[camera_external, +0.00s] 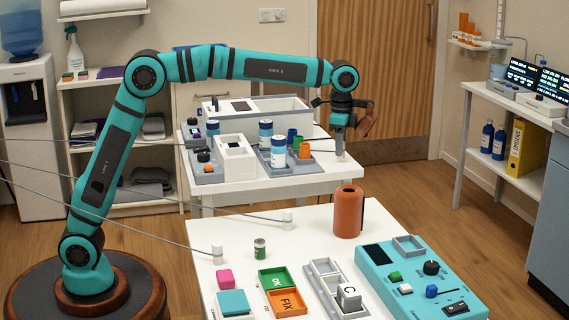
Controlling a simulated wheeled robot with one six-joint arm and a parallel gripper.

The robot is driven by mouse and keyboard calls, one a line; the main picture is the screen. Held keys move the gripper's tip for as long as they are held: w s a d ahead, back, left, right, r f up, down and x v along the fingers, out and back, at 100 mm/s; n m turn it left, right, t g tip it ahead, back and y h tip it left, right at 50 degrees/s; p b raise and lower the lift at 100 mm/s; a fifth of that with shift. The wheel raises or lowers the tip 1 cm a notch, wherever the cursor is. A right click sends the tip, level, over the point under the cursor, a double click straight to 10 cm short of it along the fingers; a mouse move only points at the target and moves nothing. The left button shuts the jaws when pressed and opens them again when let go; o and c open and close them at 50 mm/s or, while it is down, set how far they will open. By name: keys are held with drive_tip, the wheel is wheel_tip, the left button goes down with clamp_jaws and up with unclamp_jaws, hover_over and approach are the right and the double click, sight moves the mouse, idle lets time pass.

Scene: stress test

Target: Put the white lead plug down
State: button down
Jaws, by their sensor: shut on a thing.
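My gripper (341,122) points down above the right end of the back white table, shut on a small whitish plug (340,149). A thin grey lead runs to it from the left. The plug's lower end shows beneath the fingers; I cannot tell whether it touches the table. Two other white lead plugs stand upright on the front white table (330,228), one (287,219) near its back edge and one (217,253) near its left edge, each with a grey lead running left.
The back table holds a white-walled box (288,106), blue-and-white bottles (278,152) and small cups (305,151). The front table holds an orange-brown canister (348,211), a small green can (260,248), coloured trays (286,302) and a teal control box (420,285).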

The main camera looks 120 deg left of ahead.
drive_tip(key=shift+f, duration=0.45)
drive_tip(key=shift+f, duration=0.1)
drive_tip(key=c, duration=1.3)
unclamp_jaws()
drive_tip(key=shift+o, duration=0.2)
wheel_tip(320, 180, up, 12)
